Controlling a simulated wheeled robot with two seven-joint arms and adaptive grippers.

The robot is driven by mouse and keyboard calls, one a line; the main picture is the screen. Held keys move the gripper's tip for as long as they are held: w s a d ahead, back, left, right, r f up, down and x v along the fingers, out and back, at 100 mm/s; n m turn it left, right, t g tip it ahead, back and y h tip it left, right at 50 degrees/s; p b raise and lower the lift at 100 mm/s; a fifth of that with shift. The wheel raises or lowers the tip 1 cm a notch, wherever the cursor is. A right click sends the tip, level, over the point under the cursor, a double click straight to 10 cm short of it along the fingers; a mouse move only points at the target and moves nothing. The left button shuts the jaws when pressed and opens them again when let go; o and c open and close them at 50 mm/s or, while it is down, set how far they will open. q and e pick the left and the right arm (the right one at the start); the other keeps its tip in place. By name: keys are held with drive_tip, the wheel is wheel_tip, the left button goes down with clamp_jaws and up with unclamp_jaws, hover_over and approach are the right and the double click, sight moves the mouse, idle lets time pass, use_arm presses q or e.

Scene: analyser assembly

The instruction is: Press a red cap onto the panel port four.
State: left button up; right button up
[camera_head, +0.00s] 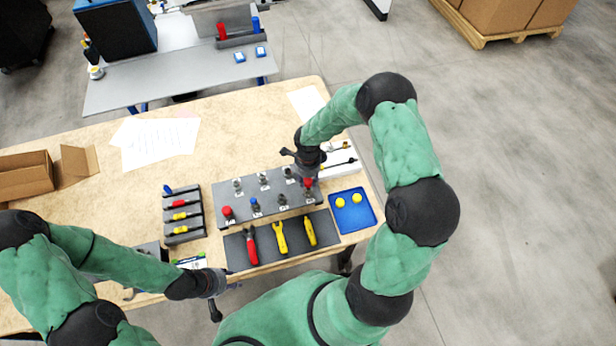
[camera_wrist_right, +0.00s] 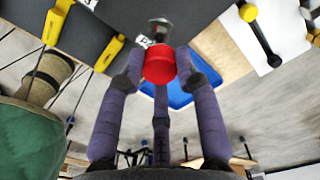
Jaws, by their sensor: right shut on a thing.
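A red cap (camera_wrist_right: 159,64) sits between the fingers of my right gripper (camera_wrist_right: 157,80), which is shut on it. In the head view this red cap (camera_head: 308,183) is at the right end of the grey panel (camera_head: 240,188), under my right gripper (camera_head: 307,172). A metal port (camera_wrist_right: 159,29) shows right behind the cap in the wrist view; I cannot tell whether the cap is seated on it. The panel has several metal ports, another red cap (camera_head: 227,212) and a blue cap (camera_head: 255,204). My left gripper (camera_head: 215,304) hangs by the table's front edge, its opening unclear.
A dark mat with red pliers (camera_head: 251,246) and yellow tools (camera_head: 280,238) lies in front of the panel. A blue tray (camera_head: 365,222) with yellow pieces is at right. A bin rack (camera_head: 182,215) stands left. An open cardboard box (camera_head: 27,176) is far left.

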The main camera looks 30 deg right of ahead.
sight(308, 191)
drive_tip(key=shift+f, duration=0.85)
drive_tip(key=shift+f+b, duration=0.25)
drive_tip(key=shift+b, duration=0.15)
drive_tip(key=shift+f+b, duration=0.75)
drive_tip(key=shift+b, duration=0.3)
drive_tip(key=shift+f+b, duration=0.15)
drive_tip(key=shift+b, duration=1.05)
drive_tip(key=shift+f+b, duration=1)
drive_tip(key=shift+b, duration=0.25)
drive_tip(key=o, duration=0.8)
